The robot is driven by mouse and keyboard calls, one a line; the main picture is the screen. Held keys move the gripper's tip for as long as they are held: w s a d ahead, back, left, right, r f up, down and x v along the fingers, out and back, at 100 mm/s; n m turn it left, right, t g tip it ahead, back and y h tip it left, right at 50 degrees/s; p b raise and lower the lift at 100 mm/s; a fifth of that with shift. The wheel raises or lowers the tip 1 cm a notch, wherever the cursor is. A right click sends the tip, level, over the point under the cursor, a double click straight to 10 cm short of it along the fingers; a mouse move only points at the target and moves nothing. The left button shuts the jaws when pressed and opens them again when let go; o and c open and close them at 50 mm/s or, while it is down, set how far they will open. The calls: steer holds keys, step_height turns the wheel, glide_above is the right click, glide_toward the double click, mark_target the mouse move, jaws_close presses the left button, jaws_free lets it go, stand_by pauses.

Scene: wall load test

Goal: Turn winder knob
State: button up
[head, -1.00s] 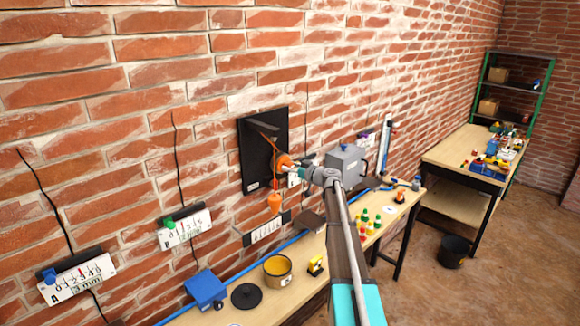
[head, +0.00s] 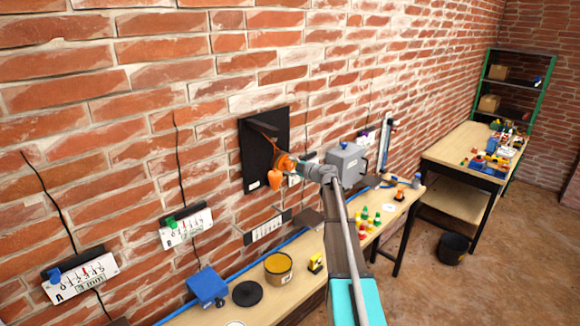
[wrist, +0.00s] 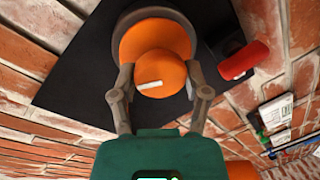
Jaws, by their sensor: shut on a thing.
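The orange winder knob (wrist: 160,72) is a rounded knob with a white mark, in front of a larger orange disc (wrist: 155,38) on the black wall board (wrist: 80,80). In the wrist view my gripper (wrist: 160,85) has one finger on each side of the knob, shut on it. In the head view the knob (head: 284,160) shows at the board (head: 255,160), with my gripper (head: 296,165) on its right, partly hiding it. A second orange piece (head: 274,182) shows just below the knob; how it is attached is unclear.
A red cylinder (wrist: 244,60) sticks out beside the knob. A grey box (head: 346,163) is on the wall to the right. White scale cards (head: 80,278) and (head: 187,230) hang at left. The workbench below holds a yellow pot (head: 278,268) and a blue box (head: 206,287).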

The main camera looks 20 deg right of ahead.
steer(key=n+h, duration=0.1)
steer(key=n, duration=0.4)
stand_by(0.5)
steer(key=o, duration=1.1)
steer(key=shift+f, duration=0.1)
steer(key=shift+o, duration=0.2)
steer(key=shift+m, duration=0.3)
